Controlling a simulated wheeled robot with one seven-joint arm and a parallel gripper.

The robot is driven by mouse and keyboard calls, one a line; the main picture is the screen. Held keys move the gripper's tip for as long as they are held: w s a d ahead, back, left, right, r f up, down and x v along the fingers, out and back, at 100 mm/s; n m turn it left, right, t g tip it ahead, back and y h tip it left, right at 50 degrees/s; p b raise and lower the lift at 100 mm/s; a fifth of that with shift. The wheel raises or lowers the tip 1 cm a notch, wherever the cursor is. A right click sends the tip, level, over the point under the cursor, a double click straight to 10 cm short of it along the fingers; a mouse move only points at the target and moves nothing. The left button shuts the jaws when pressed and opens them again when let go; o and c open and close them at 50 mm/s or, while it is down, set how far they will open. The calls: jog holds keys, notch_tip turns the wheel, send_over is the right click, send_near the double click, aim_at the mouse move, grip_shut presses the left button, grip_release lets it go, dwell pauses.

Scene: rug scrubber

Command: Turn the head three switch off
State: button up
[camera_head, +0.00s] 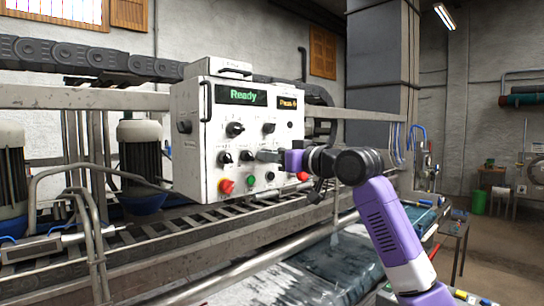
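The white control box (190,150) faces me left of centre, with a green "Ready" display and an orange-lettered display on its front. Several black rotary switches sit in rows below: a large one (235,129) at upper left, another (268,128) to its right, and two lower ones (225,157) and (247,156). Their labels are too small to read, so I cannot tell which is head three. My gripper (266,156) points left at the panel's lower switch row, just right of the lower switches. It hides part of that row. Contact and finger opening are unclear.
Below the switches are a red button (226,186), a green button (250,180) and another red button (303,176) near my wrist. A metal rail (250,262) and the conveyor run in front of the box. A grey pillar (378,65) stands behind at right.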

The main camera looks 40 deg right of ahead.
grip_shut()
jog(key=shift+n+b, duration=0.35)
jog(key=shift+n, duration=0.05)
jog(key=n+b, duration=0.6)
jog(key=n, duration=0.9)
dwell(0.4)
